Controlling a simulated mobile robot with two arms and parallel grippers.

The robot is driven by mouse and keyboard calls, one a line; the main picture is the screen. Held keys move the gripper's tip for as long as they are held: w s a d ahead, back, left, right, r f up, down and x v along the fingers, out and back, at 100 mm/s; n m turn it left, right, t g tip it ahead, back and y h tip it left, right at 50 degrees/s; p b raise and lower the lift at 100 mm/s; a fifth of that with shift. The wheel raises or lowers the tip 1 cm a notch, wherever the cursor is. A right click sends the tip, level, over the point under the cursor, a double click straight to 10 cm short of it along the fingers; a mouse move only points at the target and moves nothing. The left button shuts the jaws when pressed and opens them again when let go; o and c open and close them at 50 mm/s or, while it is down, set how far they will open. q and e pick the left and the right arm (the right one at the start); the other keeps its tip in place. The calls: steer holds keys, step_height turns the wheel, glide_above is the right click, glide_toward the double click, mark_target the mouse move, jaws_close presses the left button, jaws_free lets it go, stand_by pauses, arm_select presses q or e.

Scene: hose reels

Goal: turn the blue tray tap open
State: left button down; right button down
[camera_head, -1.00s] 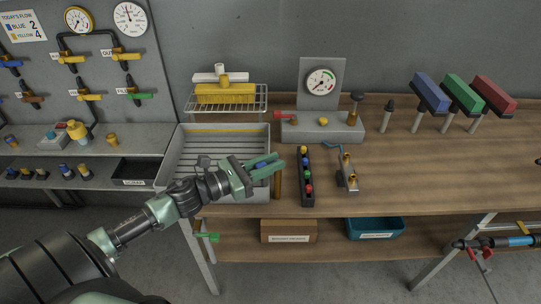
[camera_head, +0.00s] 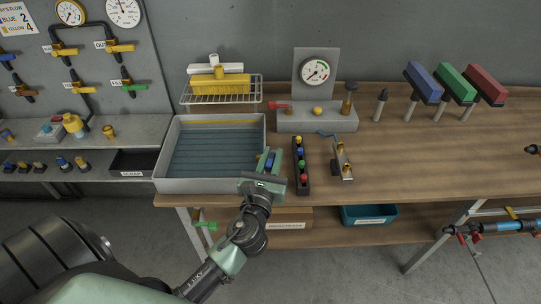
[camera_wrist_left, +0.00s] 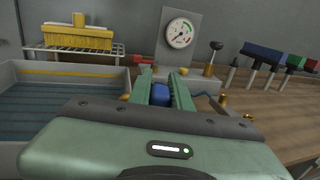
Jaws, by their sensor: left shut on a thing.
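The blue tap (camera_head: 270,161) is at the right side of the grey tray (camera_head: 164,187), mostly hidden by my gripper. My left gripper (camera_head: 269,160) is shut on its blue handle, with green fingers either side. In the left wrist view the blue handle (camera_wrist_left: 161,95) shows between the two fingers (camera_wrist_left: 163,88). The handle's exact angle and the tap body are hidden. The tray's floor looks blue-grey, like water over the slats. My right gripper is not in view.
A black rack (camera_head: 302,178) of coloured knobs stands close right of the gripper. A small metal stand (camera_head: 344,166) is further right. A wire rack (camera_head: 222,97) with a yellow brush (camera_head: 220,83) and a gauge block (camera_head: 316,119) are behind.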

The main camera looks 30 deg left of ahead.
mark_target(270, 171)
arm_select(q)
steer(key=shift+n+g+y, duration=0.3)
steer(key=shift+n+y, duration=0.1)
steer(key=shift+y, duration=0.2)
steer(key=c, duration=1.3)
jaws_free()
steer(key=shift+w, duration=0.1)
steer(key=b+v, duration=0.2)
steer(key=v, duration=0.5)
steer(key=shift+f, duration=0.15)
steer(key=shift+s+d, duration=0.15)
steer(key=shift+s, duration=0.25)
